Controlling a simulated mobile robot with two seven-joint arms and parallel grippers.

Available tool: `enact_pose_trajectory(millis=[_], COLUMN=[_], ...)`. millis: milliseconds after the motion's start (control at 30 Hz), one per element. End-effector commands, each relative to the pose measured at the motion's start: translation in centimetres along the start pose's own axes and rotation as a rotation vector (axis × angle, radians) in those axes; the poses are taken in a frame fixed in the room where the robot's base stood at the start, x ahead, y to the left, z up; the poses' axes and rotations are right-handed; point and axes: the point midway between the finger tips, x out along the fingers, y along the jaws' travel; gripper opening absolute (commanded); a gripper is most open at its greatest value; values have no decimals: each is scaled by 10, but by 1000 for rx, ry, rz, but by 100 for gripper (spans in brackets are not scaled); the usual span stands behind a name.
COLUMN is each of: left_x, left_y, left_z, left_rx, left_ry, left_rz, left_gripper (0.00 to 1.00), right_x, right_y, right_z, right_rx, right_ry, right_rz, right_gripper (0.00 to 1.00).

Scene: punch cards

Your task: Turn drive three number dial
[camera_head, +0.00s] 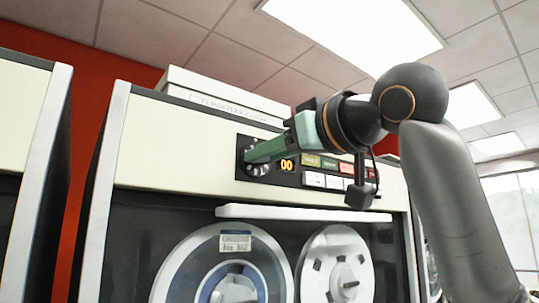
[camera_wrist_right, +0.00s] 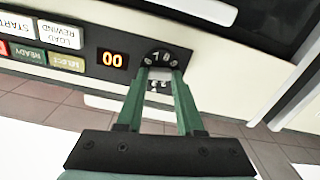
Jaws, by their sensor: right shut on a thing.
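The number dial (camera_head: 254,169) is a dark round knob with white figures at the left end of the drive's control panel. In the right wrist view the dial (camera_wrist_right: 160,57) lies at the fingertips, partly covered by them. My right gripper (camera_head: 251,154) reaches in from the right with its green fingers against the dial. In the right wrist view its two fingers (camera_wrist_right: 162,72) sit either side of the dial's middle, shut on it. An orange display (camera_head: 287,165) beside the dial reads 00, and also shows in the wrist view (camera_wrist_right: 113,59). My left gripper is not in view.
Labelled buttons (camera_head: 330,182) run right of the display, close under my gripper. A white ledge (camera_head: 300,214) juts out below the panel, above two tape reels (camera_head: 236,265). White boxes (camera_head: 215,95) lie on top of the cabinet. Another cabinet (camera_head: 25,120) stands at left.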

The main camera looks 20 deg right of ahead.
Motion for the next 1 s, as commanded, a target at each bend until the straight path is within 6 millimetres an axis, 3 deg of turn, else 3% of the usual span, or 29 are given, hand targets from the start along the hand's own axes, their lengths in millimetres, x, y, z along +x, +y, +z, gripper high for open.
enact_pose_trajectory(millis=[1000], left_x=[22], left_y=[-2], left_z=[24], left_rx=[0], left_ry=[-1], left_rz=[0], left_gripper=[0], right_x=[0], right_y=[1], right_z=[2], right_rx=[948], right_ry=[0], right_rz=[-2], right_gripper=[0])
